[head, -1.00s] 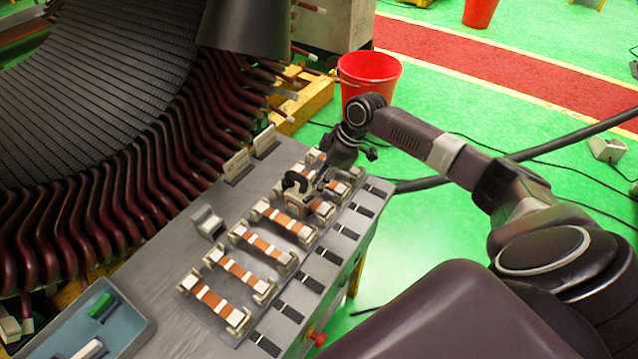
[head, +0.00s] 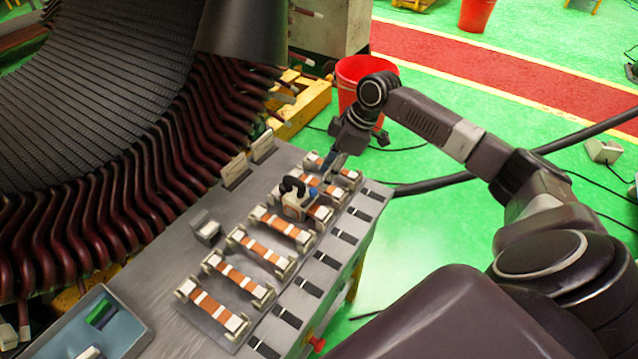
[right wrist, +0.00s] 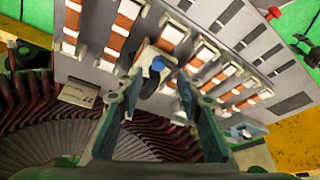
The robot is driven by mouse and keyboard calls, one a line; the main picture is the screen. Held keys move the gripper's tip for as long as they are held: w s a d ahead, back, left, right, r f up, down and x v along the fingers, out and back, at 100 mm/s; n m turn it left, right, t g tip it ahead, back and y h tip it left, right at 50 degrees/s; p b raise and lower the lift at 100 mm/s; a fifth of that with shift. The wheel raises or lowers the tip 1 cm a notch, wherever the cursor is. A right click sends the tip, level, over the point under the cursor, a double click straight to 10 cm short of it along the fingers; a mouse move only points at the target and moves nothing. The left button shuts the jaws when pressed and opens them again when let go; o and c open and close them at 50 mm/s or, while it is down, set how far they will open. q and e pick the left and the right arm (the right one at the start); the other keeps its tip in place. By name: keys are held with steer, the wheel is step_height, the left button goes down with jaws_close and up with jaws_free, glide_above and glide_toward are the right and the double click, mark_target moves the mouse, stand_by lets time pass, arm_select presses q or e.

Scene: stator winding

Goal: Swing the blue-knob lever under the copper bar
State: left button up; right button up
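The blue knob (head: 313,191) sits on a small pale clamp device (head: 294,206) with a black curved handle, on one of the copper bars in the far half of the row. In the right wrist view the knob (right wrist: 157,63) shows just beyond and between my fingertips. A copper bar (head: 280,224) with white bands lies in end blocks just nearer than the device. My right gripper (right wrist: 160,82) is open, its two teal fingers apart and nothing visibly held. The lever's arm is hard to make out. My left gripper is not in view.
Several more copper bars (head: 217,309) lie in a row on the grey bench (head: 165,262). A large stator (head: 100,150) with dark red coil ends borders the bench on the left. A blue tray (head: 125,325) is at the near left. A red bucket (head: 362,72) stands behind.

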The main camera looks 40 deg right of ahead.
steer(key=v, duration=0.5)
steer(key=shift+r, duration=0.2)
steer(key=shift+s+f, duration=0.1)
